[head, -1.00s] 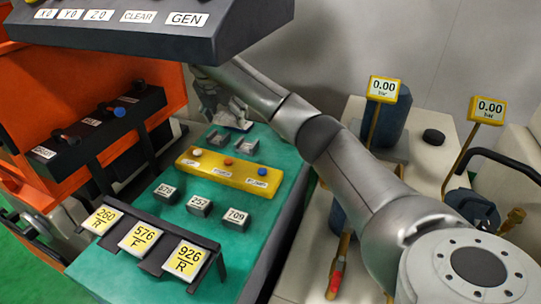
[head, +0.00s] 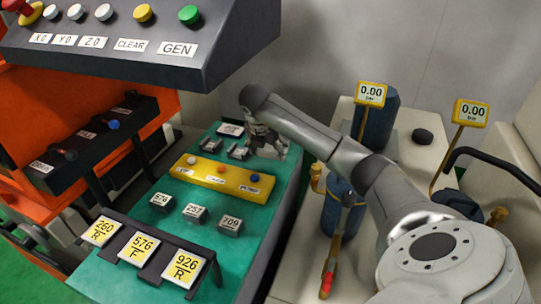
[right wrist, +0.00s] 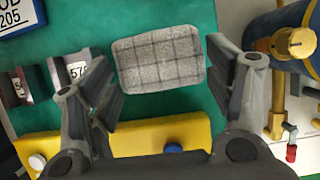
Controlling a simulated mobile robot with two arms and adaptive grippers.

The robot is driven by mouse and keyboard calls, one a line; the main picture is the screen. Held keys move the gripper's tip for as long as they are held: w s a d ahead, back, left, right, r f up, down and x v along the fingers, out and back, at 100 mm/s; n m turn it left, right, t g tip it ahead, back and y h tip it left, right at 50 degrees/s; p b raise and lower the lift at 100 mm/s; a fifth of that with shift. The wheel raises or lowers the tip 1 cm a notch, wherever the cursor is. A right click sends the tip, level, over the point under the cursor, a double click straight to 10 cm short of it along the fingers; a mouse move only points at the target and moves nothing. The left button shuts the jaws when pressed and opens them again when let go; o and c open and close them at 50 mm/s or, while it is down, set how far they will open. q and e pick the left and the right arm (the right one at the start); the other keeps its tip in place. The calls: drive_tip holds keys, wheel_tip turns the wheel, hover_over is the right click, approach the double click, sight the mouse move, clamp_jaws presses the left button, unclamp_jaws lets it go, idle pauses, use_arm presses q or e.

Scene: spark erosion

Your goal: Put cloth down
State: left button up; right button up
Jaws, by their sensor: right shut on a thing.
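The cloth (right wrist: 160,62) is a grey checked pad, seen in the right wrist view between the two fingers of my right gripper (right wrist: 165,80). The gripper is shut on it, with a finger at each side. In the head view my right gripper (head: 266,142) points down over the far right part of the green table top (head: 130,222). The cloth cannot be made out there, and I cannot tell whether it touches the table. My left gripper is not in view.
A yellow bar with buttons (head: 222,178) lies just in front of the gripper. Small numbered blocks (head: 194,212) and a rack of yellow labels (head: 145,247) stand nearer. Grey holders (head: 239,152) stand left of the gripper. A control panel (head: 130,45) overhangs the far left. Gauges and bottles stand right.

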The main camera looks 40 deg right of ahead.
sight(269, 153)
drive_tip(key=f, duration=0.1)
drive_tip(key=f+p, duration=0.1)
drive_tip(key=f, duration=0.1)
drive_tip(key=shift+s+d+p, duration=0.2)
drive_tip(key=shift+s+p, duration=0.05)
drive_tip(key=shift+p, duration=0.05)
drive_tip(key=shift+w+f, duration=0.1)
drive_tip(key=shift+f, duration=0.25)
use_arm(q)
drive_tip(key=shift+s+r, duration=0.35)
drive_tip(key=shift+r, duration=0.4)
use_arm(e)
drive_tip(key=o, duration=0.9)
use_arm(q)
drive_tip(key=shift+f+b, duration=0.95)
drive_tip(key=shift+b, duration=0.05)
use_arm(e)
drive_tip(key=v, duration=1.2)
drive_tip(key=shift+a+f, duration=0.1)
